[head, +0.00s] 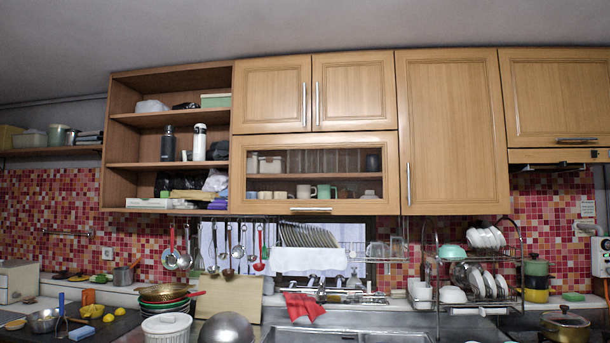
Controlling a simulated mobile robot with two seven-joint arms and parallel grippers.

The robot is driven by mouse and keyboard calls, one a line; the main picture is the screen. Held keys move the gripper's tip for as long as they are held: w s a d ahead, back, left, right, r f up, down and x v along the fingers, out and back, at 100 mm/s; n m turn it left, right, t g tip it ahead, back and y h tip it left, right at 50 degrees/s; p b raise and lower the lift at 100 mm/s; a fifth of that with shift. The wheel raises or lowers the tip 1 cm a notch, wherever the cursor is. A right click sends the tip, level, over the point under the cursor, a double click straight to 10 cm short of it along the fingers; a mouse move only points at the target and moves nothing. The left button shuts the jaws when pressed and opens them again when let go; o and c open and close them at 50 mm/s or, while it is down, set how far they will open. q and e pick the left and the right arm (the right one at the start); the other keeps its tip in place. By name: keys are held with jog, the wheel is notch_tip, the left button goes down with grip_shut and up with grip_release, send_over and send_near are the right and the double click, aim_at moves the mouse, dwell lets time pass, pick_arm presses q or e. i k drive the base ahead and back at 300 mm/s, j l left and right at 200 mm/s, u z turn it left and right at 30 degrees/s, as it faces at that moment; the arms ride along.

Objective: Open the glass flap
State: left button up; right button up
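The glass flap (348,206) is a wide wood-framed panel in the middle of the upper cabinets, below a pair of wooden doors. It looks shut, flush with the cabinet front. A horizontal metal handle (310,210) sits on its lower frame edge. Through the glass, cups, glasses and jars show on two levels, among them a green mug (324,191). Neither of my grippers is in the head view.
Utensils (228,255) hang on a rail below the cabinets. A dish rack (312,234) hangs under the flap, above the sink (345,336). A standing rack (478,275) with dishes is at right. Pans and bowls crowd the left counter. The space before the flap looks clear.

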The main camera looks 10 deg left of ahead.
aim_at(390, 205)
jog(key=i+j+z, duration=0.1)
jog(key=i, duration=0.3)
jog(key=i+j+z, duration=0.1)
jog(key=i, duration=0.35)
jog(key=i+j+z, duration=0.15)
jog(key=i, duration=0.25)
jog(key=i+j+z, duration=0.1)
jog(key=i+j, duration=0.15)
jog(key=i, duration=0.15)
